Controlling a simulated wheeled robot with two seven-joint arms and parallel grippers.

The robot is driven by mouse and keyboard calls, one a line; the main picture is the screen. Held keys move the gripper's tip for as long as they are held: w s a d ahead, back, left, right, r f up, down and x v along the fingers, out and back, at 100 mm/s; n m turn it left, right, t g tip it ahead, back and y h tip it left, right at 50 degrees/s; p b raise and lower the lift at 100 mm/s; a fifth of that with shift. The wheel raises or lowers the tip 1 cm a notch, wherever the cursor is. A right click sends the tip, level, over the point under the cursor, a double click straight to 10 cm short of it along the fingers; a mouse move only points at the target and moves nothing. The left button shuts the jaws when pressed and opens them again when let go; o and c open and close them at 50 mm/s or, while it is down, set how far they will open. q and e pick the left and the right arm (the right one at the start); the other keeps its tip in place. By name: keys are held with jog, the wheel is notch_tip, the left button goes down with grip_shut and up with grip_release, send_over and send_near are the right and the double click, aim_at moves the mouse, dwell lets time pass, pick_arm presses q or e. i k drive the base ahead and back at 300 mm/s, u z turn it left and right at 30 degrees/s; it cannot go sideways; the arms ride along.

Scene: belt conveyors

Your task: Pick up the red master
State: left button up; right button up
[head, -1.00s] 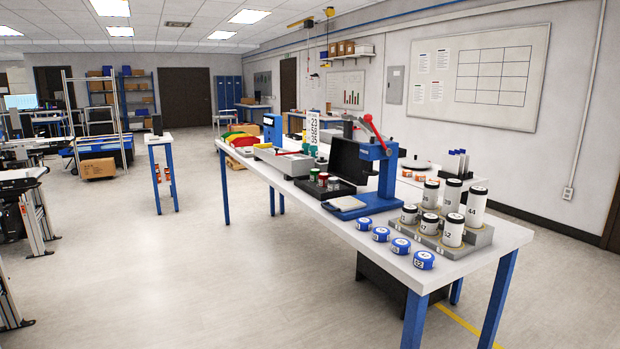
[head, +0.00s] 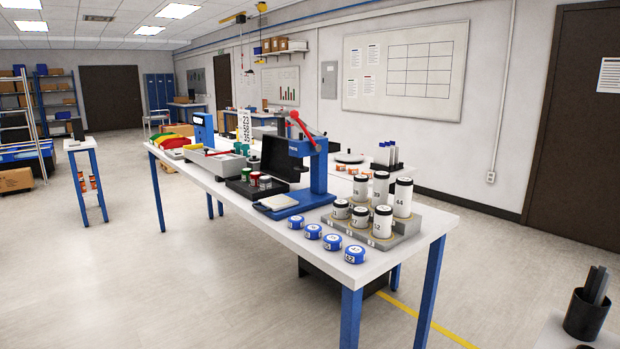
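An open black case (head: 247,190) stands on the long white table (head: 322,268) with its lid raised. Neither of my grippers is in view.
A blue press with a red lever (head: 317,165) stands right of the case. A grey stepped stand (head: 384,238) holds several white numbered cylinders. Several blue round pieces (head: 331,241) line the table's front edge. A black cup (head: 586,315) is at lower right.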

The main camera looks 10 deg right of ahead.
aim_at(254, 176)
jog(key=i, duration=1)
jog(key=u, duration=1)
jog(key=i, duration=3.7)
jog(key=z, duration=1.75)
